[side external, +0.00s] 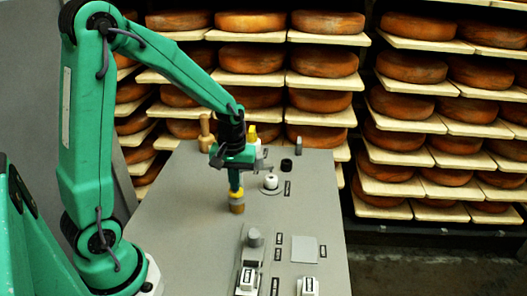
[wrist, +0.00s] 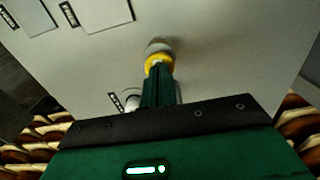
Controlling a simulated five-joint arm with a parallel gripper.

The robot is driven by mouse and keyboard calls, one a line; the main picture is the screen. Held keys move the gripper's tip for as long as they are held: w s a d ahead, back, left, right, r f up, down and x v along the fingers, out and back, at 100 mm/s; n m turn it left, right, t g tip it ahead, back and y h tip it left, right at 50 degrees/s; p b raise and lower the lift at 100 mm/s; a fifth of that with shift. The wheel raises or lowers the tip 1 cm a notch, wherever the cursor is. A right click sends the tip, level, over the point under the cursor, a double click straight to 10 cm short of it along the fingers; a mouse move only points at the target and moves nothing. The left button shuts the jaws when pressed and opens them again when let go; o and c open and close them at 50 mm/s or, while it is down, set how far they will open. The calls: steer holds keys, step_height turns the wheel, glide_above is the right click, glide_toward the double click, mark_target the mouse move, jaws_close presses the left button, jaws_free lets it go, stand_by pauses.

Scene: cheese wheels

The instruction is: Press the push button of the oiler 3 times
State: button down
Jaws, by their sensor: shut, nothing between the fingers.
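My gripper (side external: 236,186) points straight down over the grey worktop, with its green fingers together and nothing between them. Directly under the fingertips is a small brown cylinder with a yellow top (side external: 237,206), which seems to be the oiler. The wrist view shows its yellow ring (wrist: 159,59) around the ends of my closed fingers (wrist: 157,84). The fingertips are at or very near its top; I cannot tell whether they touch. The push button itself is hidden by the fingers.
A white knob on a round base (side external: 270,182) stands close to the right, with a black knob (side external: 286,165) behind. A wooden-handled item (side external: 206,132) and a yellow-topped item (side external: 252,134) stand behind. A grey cylinder (side external: 254,238) stands in front. Cheese shelves (side external: 330,80) line the back.

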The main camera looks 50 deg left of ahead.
steer(key=shift+f, duration=0.15)
steer(key=shift+f, duration=1.05)
step_height(320, 180, up, 14)
steer(key=shift+r, duration=0.2)
stand_by(0.5)
stand_by(2.8)
steer(key=s+d+r+m+t, duration=0.2)
steer(key=s+d+m, duration=0.1)
steer(key=s, duration=0.3)
steer(key=s+d+r+m+t, duration=0.2)
steer(key=s+d+m+t, duration=0.1)
steer(key=s+m, duration=0.3)
steer(key=shift+s+d+r+t, duration=0.25)
steer(key=shift+d+r+t, duration=0.05)
steer(key=shift+d, duration=0.05)
